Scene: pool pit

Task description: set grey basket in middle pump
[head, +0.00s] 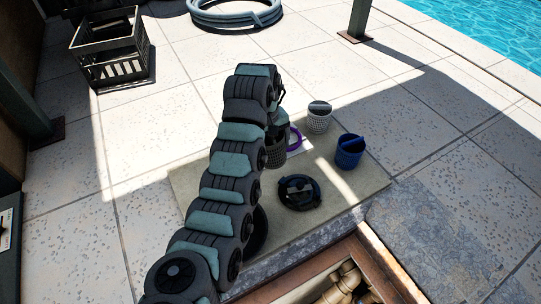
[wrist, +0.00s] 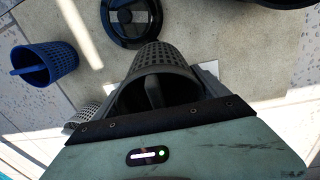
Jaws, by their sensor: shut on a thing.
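My gripper (head: 281,143) is shut on a grey basket (head: 275,156), held over the beige mat, partly hidden behind my arm in the head view. In the wrist view the grey perforated basket (wrist: 166,57) sits between the fingers, its open mouth toward the camera and an inner handle bar showing. Whether it touches the mat is hard to tell. The middle pump cannot be made out; only tan pipework (head: 346,286) shows inside the pit at the bottom edge of the head view.
On the mat (head: 355,186) stand a pale basket (head: 319,121), a blue basket (head: 349,156) and a black round lid (head: 299,193). The pit's rusty rim (head: 385,262) is in front. A crate (head: 112,50) and coiled hose (head: 235,16) lie farther back.

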